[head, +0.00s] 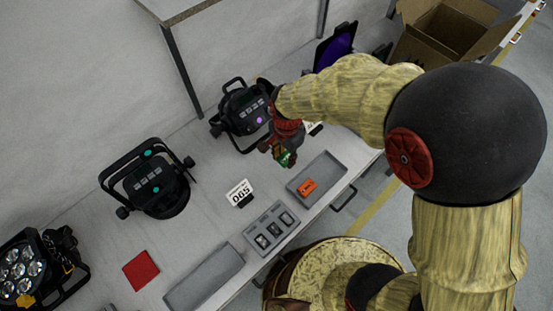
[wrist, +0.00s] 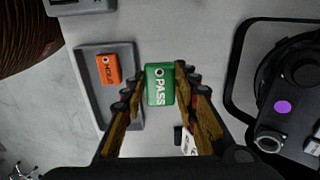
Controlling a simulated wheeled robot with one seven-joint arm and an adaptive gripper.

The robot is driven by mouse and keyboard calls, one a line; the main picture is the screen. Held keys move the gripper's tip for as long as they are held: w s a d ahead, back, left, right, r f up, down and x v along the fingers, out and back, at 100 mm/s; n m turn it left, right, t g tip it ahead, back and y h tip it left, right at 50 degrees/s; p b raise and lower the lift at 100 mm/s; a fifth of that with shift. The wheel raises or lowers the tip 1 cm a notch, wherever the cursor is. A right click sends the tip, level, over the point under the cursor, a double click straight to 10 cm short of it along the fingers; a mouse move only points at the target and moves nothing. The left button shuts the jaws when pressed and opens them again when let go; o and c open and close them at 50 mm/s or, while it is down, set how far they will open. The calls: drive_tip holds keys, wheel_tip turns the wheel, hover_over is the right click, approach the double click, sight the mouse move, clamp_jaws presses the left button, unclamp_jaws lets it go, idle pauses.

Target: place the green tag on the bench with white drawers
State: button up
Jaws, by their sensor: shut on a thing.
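The green tag (wrist: 160,86), marked PASS, sits between the fingers of my gripper (wrist: 160,74) in the wrist view. My gripper is shut on it. In the head view my gripper (head: 283,152) and the green tag (head: 288,159) are over the light bench (head: 215,215), between a black par can and a grey tray. Pale drawer fronts with dark handles (head: 343,199) show along the bench's front edge. The gap between tag and bench top is hard to judge.
The grey tray (head: 329,167) holds an orange HOLD tag (head: 307,186). Par cans (head: 240,108) (head: 152,182) stand along the back. A sign marked 065 (head: 240,192), a slotted tray (head: 262,226), an empty tray (head: 210,272) and a red square (head: 141,270) lie leftward. A cardboard box (head: 440,35) is at top right.

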drive_tip(key=w+f, duration=0.1)
drive_tip(key=w+a+f+b, duration=0.1)
drive_tip(key=f, duration=0.1)
drive_tip(key=w+a+f, duration=0.1)
drive_tip(key=f, duration=0.1)
drive_tip(key=shift+w+f, duration=0.2)
drive_tip(key=shift+w+a+f+b, duration=0.15)
drive_tip(key=shift+f+b, duration=0.65)
drive_tip(key=shift+f, duration=0.85)
drive_tip(key=o, duration=0.8)
drive_tip(key=shift+f, duration=0.15)
drive_tip(key=shift+o, duration=0.7)
wheel_tip(320, 180, up, 12)
drive_tip(key=p, duration=0.3)
drive_tip(key=shift+r, duration=0.25)
